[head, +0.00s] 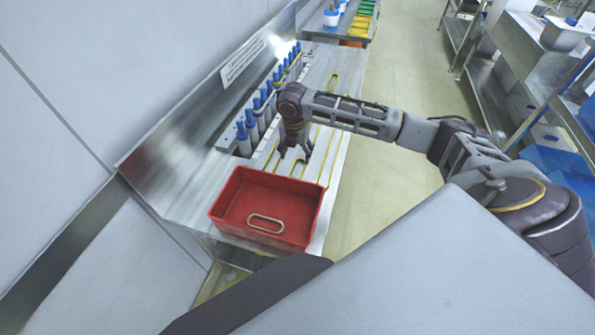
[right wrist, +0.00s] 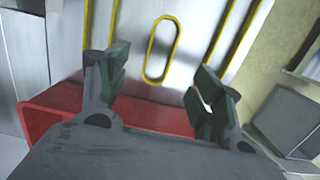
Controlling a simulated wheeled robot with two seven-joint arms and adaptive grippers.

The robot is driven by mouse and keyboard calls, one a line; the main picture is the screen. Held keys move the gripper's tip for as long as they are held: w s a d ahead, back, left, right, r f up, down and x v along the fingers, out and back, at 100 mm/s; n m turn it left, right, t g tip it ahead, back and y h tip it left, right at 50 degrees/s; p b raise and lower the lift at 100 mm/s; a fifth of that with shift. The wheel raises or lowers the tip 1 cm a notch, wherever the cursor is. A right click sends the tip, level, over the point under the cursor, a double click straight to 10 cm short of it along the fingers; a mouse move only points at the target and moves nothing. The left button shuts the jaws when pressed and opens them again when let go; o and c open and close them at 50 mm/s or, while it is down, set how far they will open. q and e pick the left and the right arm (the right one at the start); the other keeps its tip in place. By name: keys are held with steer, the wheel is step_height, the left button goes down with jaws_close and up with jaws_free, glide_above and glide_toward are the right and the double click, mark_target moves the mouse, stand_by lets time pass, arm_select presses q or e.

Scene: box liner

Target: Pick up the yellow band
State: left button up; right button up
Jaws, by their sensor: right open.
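A yellow band (right wrist: 162,48), a narrow upright oval loop, lies on the light work surface in the right wrist view, ahead of and between my fingers. Parts of other long yellow bands show left (right wrist: 87,22) and right (right wrist: 222,32) of it. My right gripper (right wrist: 158,84) is open and empty, its two green-padded fingers apart. In the head view my right gripper (head: 294,152) points down over the bench among the yellow bands and partly hides them. I cannot tell its exact height above them. My left gripper is not in view.
A red bin (head: 224,194) stands at the bench's near end, with a pale oval shape (head: 265,223) inside. Several blue-capped grey bottles (head: 244,137) line the back wall. Another bench with yellow and green trays (head: 360,25) stands farther off. Open floor (head: 390,190) lies to the right.

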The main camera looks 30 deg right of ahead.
mark_target(298, 171)
step_height(298, 171, down, 3)
steer(key=shift+w+d, duration=0.1)
steer(key=shift+f, duration=0.2)
steer(key=shift+d+f, duration=0.15)
steer(key=shift+f, duration=1.85)
steer(key=shift+w+f, duration=0.1)
steer(key=shift+f, duration=0.45)
steer(key=c, duration=0.9)
steer(key=shift+d+r, duration=0.1)
steer(key=shift+r, duration=0.1)
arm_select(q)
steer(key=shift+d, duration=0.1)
arm_select(e)
step_height(298, 171, up, 10)
steer(key=shift+f, duration=0.25)
